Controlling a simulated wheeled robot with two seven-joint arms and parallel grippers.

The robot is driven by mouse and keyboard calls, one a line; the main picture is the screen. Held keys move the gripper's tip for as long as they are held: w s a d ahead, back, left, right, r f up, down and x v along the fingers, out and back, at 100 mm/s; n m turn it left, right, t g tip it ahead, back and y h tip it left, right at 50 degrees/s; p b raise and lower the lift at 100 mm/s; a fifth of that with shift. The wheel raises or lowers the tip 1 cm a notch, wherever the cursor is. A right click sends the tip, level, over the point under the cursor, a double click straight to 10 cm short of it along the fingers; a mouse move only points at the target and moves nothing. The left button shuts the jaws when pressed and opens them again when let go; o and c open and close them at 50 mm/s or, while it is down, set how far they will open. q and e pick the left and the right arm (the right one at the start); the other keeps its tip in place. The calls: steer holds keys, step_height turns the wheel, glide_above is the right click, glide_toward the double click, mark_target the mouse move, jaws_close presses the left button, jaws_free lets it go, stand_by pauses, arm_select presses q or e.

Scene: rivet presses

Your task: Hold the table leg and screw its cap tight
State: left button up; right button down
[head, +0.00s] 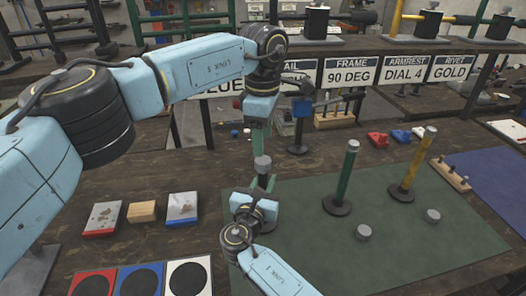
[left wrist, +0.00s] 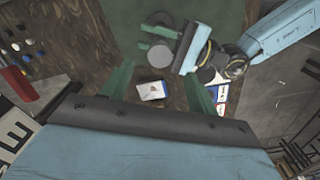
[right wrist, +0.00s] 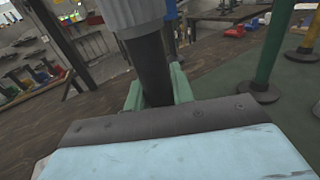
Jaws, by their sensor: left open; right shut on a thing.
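A black table leg (right wrist: 152,68) stands upright in my right gripper (right wrist: 158,88), which is shut on it. Its grey cap (right wrist: 130,14) fills the top of the right wrist view and also shows in the head view (head: 262,164). In the head view, my right gripper (head: 265,185) is below this cap and hides part of the leg. My left gripper (head: 259,150) points down from just above the cap, open and empty. In the left wrist view, a grey disc, apparently the cap (left wrist: 160,54), lies near the tips of its spread fingers.
A green leg (head: 346,175) and a yellow leg (head: 411,168) stand on the green mat (head: 320,250), with loose grey caps (head: 364,232) nearby. Small blocks (head: 142,211) and coloured pads (head: 189,278) lie at left. A signed shelf (head: 350,72) runs behind.

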arm_select(q)
step_height(320, 180, up, 6)
steer(key=shift+f, duration=0.15)
arm_select(e)
steer(key=c, duration=1.1)
jaws_free()
arm_select(q)
steer(key=shift+r+p, duration=0.6)
arm_select(e)
steer(key=v, duration=1.3)
steer(key=shift+s, duration=0.25)
steer(key=shift+a, duration=0.1)
